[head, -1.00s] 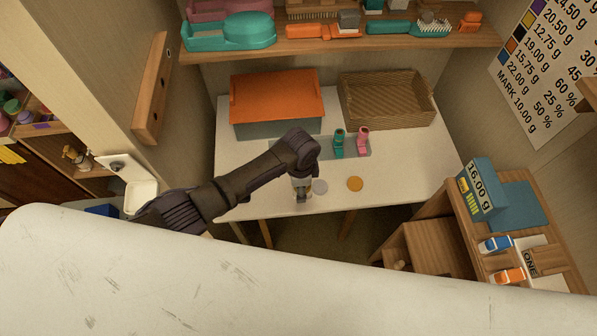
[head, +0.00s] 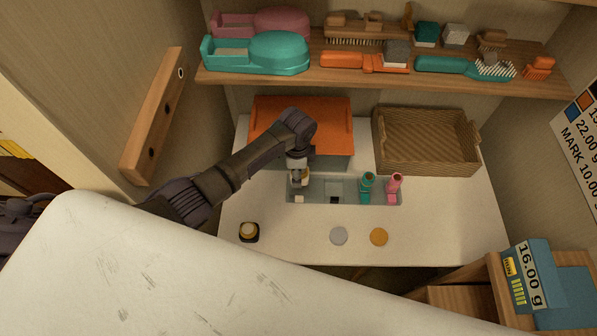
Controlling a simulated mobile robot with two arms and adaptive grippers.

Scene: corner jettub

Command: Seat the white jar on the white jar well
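My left gripper (head: 299,178) points down over the left end of the grey tray. A small pale and tan piece shows between its fingers; I take it to be the white jar (head: 302,178), mostly hidden by the fingers. The jar appears held above the tray, just behind a pale square (head: 299,199), which looks like the white jar well. A black square (head: 334,200) lies to its right in the tray. My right gripper is not in view.
A green bottle (head: 366,188) and a pink bottle (head: 394,187) stand at the tray's right. A black jar (head: 249,232), a grey disc (head: 338,236) and an orange disc (head: 379,237) lie in front. An orange-lidded box (head: 325,118) and a basket (head: 425,140) stand behind.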

